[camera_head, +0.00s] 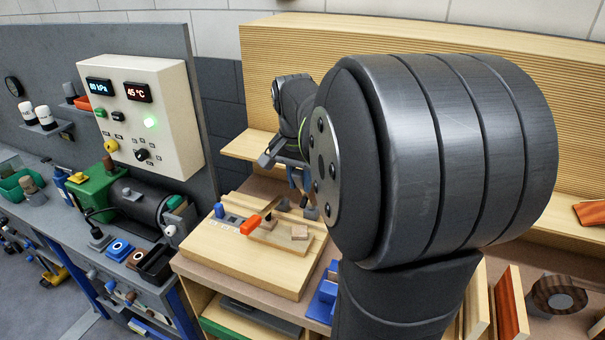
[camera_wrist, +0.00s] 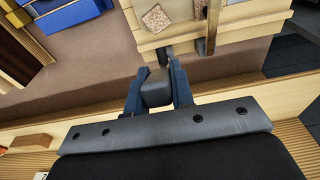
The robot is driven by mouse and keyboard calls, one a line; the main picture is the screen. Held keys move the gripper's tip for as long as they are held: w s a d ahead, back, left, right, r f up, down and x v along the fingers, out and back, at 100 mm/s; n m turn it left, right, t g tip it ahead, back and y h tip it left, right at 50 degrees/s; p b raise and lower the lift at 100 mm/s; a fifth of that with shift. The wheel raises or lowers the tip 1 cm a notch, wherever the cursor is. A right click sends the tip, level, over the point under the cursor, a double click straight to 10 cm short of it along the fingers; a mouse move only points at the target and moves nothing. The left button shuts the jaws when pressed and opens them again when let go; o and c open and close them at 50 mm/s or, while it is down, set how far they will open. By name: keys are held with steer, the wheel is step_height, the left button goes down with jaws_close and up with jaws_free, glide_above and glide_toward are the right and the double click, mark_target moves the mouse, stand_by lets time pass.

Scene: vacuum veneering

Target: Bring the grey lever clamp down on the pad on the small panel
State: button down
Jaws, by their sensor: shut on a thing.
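The pale wooden small panel lies on the large board (camera_head: 215,250); in the wrist view it is at the top (camera_wrist: 180,30). A speckled square pad (camera_wrist: 156,18) lies on it, and this pad also shows in the head view (camera_head: 299,232). My gripper (camera_wrist: 156,92) is shut on a dark grey block (camera_wrist: 156,88), which looks like the grip of the grey lever clamp, just off the panel's edge. The pad's top shows uncovered.
A clamp with an orange grip (camera_head: 250,225) lies across the panel's left side. Blue blocks (camera_wrist: 75,14) stand at the wrist view's upper left. A slatted wooden back wall (camera_head: 350,35) rises behind my gripper. My own arm hides the right middle of the head view.

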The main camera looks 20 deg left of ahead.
steer(key=shift+s+f+t, duration=1.35)
steer(key=shift+f+t, duration=0.25)
steer(key=shift+f, duration=0.1)
steer(key=shift+s+f+t, duration=1.3)
steer(key=shift+f+t, duration=0.3)
steer(key=shift+f, duration=0.05)
steer(key=shift+s+f+t, duration=1.35)
steer(key=shift+f+t, duration=0.25)
steer(key=shift+f, duration=0.1)
steer(key=c, duration=1.2)
jaws_free()
steer(key=shift+c, duration=0.2)
steer(key=v, duration=1.7)
steer(key=shift+s, duration=0.25)
